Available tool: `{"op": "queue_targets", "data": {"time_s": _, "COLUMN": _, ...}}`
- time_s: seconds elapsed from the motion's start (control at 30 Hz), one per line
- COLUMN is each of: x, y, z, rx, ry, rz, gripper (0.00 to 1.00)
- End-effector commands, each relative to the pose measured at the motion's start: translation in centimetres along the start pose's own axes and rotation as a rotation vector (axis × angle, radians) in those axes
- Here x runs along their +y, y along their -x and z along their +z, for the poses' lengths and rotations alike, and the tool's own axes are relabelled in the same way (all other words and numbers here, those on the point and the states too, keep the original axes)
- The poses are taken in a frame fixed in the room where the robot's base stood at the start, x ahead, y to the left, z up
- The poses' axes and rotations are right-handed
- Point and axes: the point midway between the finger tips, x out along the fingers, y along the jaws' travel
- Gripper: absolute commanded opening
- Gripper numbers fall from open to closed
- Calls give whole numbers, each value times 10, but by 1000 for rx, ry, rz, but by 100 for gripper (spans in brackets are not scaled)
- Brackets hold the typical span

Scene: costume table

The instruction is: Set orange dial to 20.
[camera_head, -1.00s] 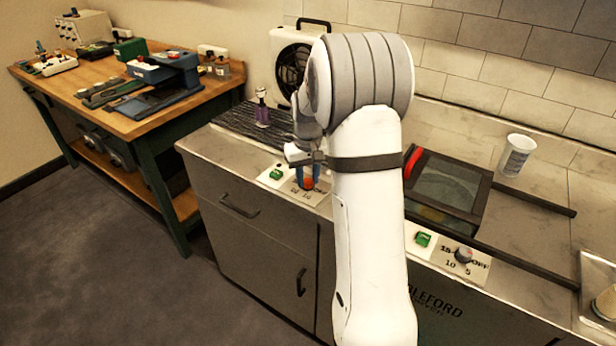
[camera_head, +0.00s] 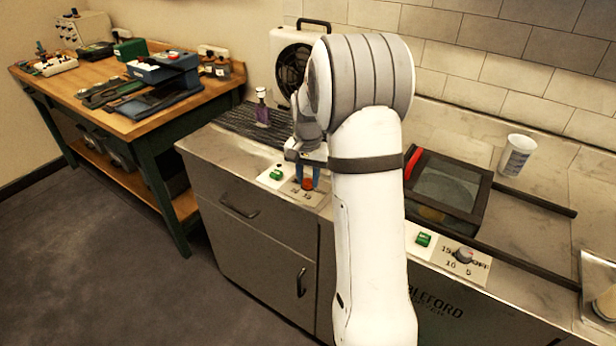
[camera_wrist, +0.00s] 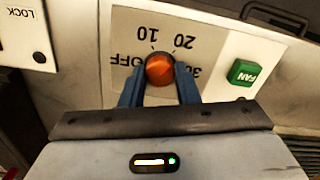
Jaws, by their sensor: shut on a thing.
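The orange dial (camera_wrist: 160,69) sits on a pale plate (camera_wrist: 200,22) marked OFF, 10, 20 and 30, upside down in the wrist view. The dial's upper edge faces the gap between 10 and 20; its exact setting is hard to tell. My gripper (camera_wrist: 159,84) has its two blue fingers shut on the dial, one on each side. In the head view the dial (camera_head: 307,184) shows small between the fingers, and its plate is partly hidden by my arm. A green FAN button (camera_wrist: 244,72) is beside the plate.
A purple bottle (camera_head: 262,108) stands on the dark ribbed mat behind. A second dial (camera_head: 464,255) and green button (camera_head: 423,239) are on the counter front to the right. A dark-framed glass lid (camera_head: 447,186) and white cup (camera_head: 517,155) are beyond my arm.

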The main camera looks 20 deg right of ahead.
Motion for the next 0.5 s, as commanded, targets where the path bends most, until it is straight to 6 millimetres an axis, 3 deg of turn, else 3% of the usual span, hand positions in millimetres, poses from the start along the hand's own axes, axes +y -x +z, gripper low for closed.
{"op": "queue_targets", "data": {"time_s": 0.47, "x": 0, "y": 1, "z": -1, "rx": 3, "ry": -15, "rz": -2, "gripper": 6}}
{"op": "queue_targets", "data": {"time_s": 0.5, "x": 0, "y": 1, "z": -1, "rx": 3, "ry": -15, "rz": -2, "gripper": 30}}
